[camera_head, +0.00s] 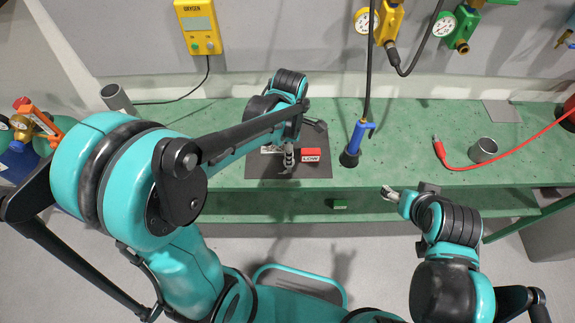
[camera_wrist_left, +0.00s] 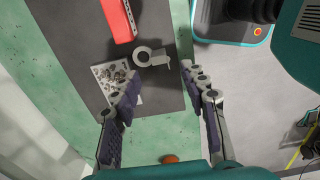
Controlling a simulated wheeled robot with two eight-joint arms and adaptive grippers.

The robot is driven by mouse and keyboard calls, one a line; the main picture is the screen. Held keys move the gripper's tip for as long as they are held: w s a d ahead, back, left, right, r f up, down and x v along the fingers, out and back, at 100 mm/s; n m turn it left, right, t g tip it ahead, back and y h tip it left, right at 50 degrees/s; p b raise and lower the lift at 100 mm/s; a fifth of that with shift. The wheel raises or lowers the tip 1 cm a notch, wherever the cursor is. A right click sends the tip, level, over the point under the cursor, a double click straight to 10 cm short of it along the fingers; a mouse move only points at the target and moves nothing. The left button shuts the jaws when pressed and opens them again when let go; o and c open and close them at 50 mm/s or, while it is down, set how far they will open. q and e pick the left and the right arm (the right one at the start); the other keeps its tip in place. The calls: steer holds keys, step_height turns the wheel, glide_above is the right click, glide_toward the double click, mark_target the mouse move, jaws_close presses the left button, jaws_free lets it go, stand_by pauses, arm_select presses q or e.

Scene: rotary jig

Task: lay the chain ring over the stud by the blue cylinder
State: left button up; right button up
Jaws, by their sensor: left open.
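In the left wrist view a pale grey ring-shaped piece with a short tab (camera_wrist_left: 151,57) lies on the dark mat (camera_wrist_left: 75,35). A pale plate with dark, chain-like marks (camera_wrist_left: 108,75) lies beside it; I cannot tell whether this is the chain. My left gripper (camera_wrist_left: 160,75) is open over the mat, the ring piece just beyond its fingertips. In the head view the left gripper (camera_head: 288,167) points down at the mat. My right gripper (camera_head: 390,193) is at the bench's front edge, jaws unclear.
A red LOW block (camera_head: 311,155) lies on the mat, right of the left gripper. A blue-handled torch (camera_head: 357,140) stands right of the mat. The bench (camera_head: 410,135) between is clear.

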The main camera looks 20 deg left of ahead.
arm_select(q)
step_height(320, 180, down, 7)
steer(key=b, duration=0.3)
steer(key=shift+f, duration=0.15)
jaws_close()
